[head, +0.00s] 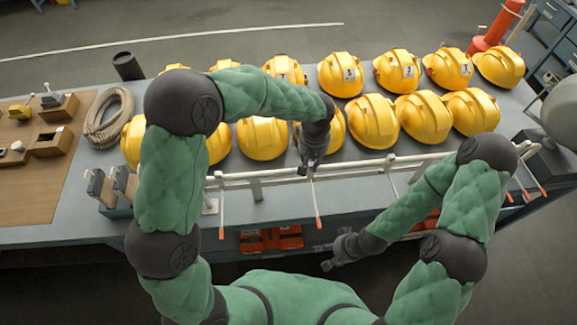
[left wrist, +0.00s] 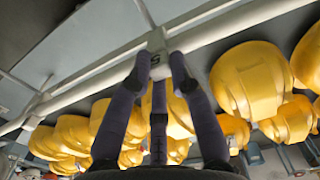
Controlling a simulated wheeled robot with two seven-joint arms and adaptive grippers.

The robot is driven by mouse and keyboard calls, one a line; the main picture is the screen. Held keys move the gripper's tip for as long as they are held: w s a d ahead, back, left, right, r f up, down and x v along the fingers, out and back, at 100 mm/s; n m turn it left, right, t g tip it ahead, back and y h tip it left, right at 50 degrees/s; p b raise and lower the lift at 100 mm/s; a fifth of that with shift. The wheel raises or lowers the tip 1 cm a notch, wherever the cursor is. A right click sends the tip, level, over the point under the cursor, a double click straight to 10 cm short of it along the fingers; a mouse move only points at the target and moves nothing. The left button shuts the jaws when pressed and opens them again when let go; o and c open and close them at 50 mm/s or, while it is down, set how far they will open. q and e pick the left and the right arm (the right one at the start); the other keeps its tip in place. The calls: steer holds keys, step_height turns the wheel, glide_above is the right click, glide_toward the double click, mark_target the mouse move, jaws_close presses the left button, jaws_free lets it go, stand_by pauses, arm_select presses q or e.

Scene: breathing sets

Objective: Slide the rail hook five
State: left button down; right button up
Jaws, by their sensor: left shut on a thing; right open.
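A white rail (head: 350,173) runs along the near edge of the table, with several thin hooks with orange tips hanging from it. My left gripper (head: 308,168) is at the rail, left of its middle. It is shut on the white block of hook five (left wrist: 158,60), whose dark number shows between the fingertips in the left wrist view. Below this gripper in the head view hangs a hook rod (head: 315,200) with an orange tip. My right gripper (head: 337,250) is open and empty, low in front of the table, below the rail.
Yellow helmets (head: 372,122) stand in rows on the table just behind the rail. A coiled hose (head: 108,118) and a wooden board (head: 35,180) lie at the left. Orange items (head: 270,238) sit under the table. Another hook (head: 221,200) hangs left of my left gripper.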

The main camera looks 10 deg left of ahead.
arm_select(q)
steer(key=shift+w+d, duration=0.25)
steer(key=shift+d, duration=0.65)
steer(key=c, duration=1.1)
jaws_free()
step_height(320, 180, up, 12)
steer(key=shift+f, duration=0.1)
